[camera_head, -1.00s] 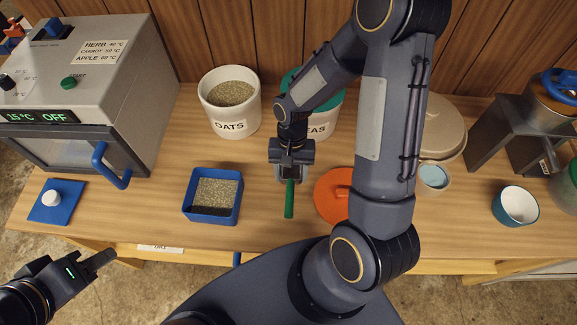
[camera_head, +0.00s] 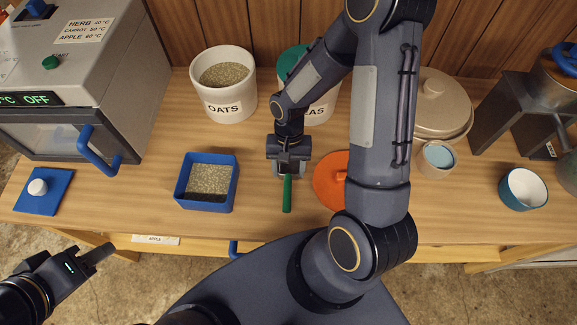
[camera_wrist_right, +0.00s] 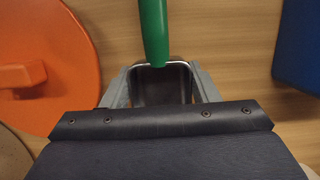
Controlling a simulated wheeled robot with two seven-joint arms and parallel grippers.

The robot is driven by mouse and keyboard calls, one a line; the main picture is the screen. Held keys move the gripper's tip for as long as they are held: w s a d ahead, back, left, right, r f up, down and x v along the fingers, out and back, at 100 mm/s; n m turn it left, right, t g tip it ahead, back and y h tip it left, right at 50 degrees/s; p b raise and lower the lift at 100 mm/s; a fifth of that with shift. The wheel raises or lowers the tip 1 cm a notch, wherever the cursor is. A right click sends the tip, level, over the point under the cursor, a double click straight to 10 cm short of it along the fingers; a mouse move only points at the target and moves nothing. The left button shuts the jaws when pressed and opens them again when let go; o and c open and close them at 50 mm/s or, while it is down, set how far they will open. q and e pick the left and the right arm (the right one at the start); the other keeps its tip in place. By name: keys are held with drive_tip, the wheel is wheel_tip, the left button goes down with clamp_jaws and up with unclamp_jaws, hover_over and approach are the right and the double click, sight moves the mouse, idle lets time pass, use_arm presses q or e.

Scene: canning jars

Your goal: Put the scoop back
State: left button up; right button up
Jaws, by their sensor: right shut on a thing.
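The scoop has a green handle (camera_head: 287,194) that points toward the front edge of the table; it also shows in the right wrist view (camera_wrist_right: 154,32). My right gripper (camera_head: 288,172) is shut on the scoop, low over the table between the blue box and the orange lid.
A blue box (camera_head: 183,190) holds grain. The white OATS crock (camera_head: 230,107) is open, with grain inside. A second crock (camera_head: 322,110) has a green lid. An orange lid (camera_head: 328,182) lies right of the scoop. A grey dryer (camera_head: 130,60) stands left, a teal bowl (camera_head: 522,190) right.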

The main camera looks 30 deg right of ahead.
drive_tip(key=shift+f+b, duration=0.6)
drive_tip(key=shift+f, duration=0.05)
drive_tip(key=shift+s+f, duration=0.1)
drive_tip(key=shift+f, duration=0.05)
drive_tip(key=shift+s+a+f+b, duration=0.1)
drive_tip(key=shift+s+f+b, duration=0.15)
drive_tip(key=shift+f+b, duration=0.15)
drive_tip(key=o, duration=1)
drive_tip(key=shift+w+r, duration=0.15)
drive_tip(key=shift+r, duration=0.2)
drive_tip(key=shift+o, duration=0.9)
drive_tip(key=v, duration=0.8)
drive_tip(key=shift+r, duration=0.25)
